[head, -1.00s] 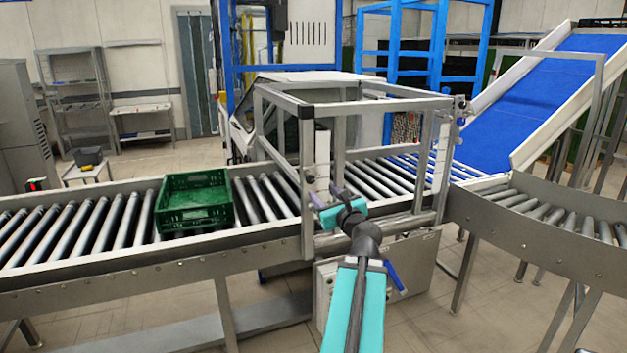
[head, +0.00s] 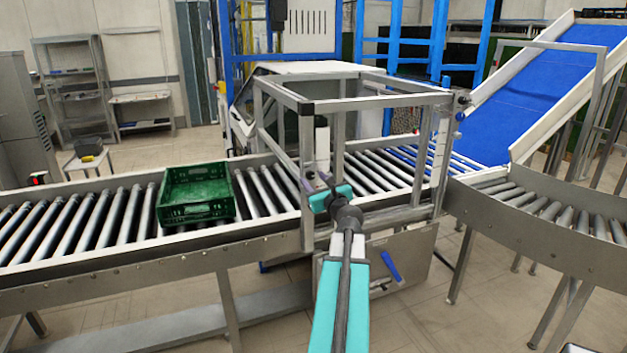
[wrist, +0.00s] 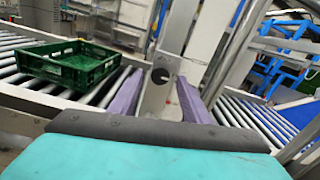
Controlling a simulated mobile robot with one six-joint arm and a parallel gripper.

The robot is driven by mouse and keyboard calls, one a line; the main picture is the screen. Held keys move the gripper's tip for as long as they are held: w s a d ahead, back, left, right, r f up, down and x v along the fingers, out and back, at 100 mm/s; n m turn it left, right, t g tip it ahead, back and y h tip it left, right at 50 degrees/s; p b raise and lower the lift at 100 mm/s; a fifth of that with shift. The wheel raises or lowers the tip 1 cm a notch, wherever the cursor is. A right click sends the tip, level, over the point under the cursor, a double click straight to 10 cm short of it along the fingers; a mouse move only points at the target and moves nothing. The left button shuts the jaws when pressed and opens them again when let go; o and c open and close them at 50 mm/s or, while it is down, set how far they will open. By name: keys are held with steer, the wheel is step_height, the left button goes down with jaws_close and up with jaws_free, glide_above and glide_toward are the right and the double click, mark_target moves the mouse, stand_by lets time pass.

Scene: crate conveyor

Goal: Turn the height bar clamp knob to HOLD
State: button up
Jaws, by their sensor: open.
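The fingers are apart, with no visible contact on the knob. In the head view my gripper (head: 317,180) is at the near post of the metal frame (head: 307,150) over the conveyor. I cannot make out the knob there.
A green crate (head: 197,212) stands on the rollers left of the frame. The conveyor's side rail (head: 150,255) runs below my gripper. A blue inclined belt (head: 535,85) and a curved roller section (head: 530,225) lie to the right.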

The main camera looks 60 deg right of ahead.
steer(key=shift+w+d, duration=0.15)
steer(key=shift+w, duration=0.15)
